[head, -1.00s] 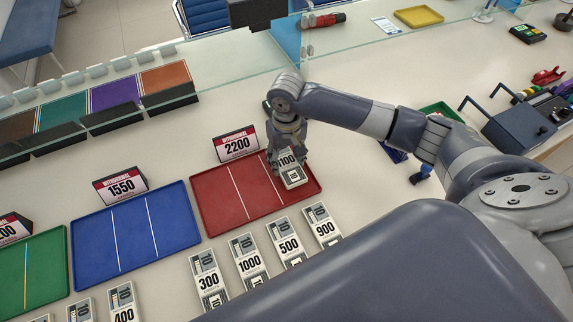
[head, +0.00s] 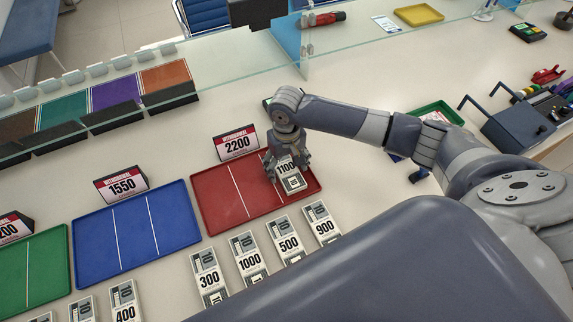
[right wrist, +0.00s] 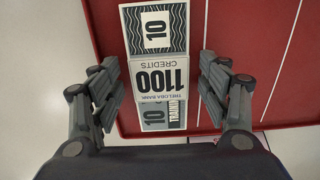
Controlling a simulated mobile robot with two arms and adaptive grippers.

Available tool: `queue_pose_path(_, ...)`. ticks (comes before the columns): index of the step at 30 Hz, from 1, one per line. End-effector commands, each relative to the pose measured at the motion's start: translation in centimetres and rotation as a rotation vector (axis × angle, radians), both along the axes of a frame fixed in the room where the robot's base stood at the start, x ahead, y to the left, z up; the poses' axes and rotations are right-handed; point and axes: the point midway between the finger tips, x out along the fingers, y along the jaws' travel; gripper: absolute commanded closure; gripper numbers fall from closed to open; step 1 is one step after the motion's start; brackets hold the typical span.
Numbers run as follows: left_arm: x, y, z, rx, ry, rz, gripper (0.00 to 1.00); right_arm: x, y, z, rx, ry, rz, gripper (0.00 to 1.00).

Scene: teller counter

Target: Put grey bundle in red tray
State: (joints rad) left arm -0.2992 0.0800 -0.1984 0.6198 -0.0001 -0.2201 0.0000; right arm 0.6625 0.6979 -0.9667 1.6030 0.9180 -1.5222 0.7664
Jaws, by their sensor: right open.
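The grey bundle (head: 293,183), marked 1100, lies in the right-hand part of the red tray (head: 212,201). My right gripper (head: 288,171) is open above it, with a finger on either side. In the right wrist view, the grey bundle (right wrist: 158,78) lies flat between the spread fingers of the right gripper (right wrist: 159,66), with a gap on each side. The red floor of the tray (right wrist: 240,60) shows around it. The wrist housing hides the near end of that view. My left gripper is not in view.
A blue tray (head: 88,238) and a green tray (head: 45,272) stand to the left. A glass screen (head: 230,82) runs behind.

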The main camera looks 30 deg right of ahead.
Motion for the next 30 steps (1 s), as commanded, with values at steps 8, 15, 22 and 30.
queue_pose_path(8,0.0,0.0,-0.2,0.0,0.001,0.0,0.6,0.1,0.0,2.9,0.001,-0.004,0.001,0.3)
queue_pose_path(15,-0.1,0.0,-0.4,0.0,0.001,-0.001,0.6,0.2,0.1,8.2,0.002,-0.005,0.001,0.3)
queue_pose_path(22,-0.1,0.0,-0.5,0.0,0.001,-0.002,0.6,0.1,0.0,11.5,0.001,-0.001,0.0,0.3)
queue_pose_path(30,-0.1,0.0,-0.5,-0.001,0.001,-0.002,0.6,0.0,0.0,12.3,0.0,0.001,0.0,0.3)
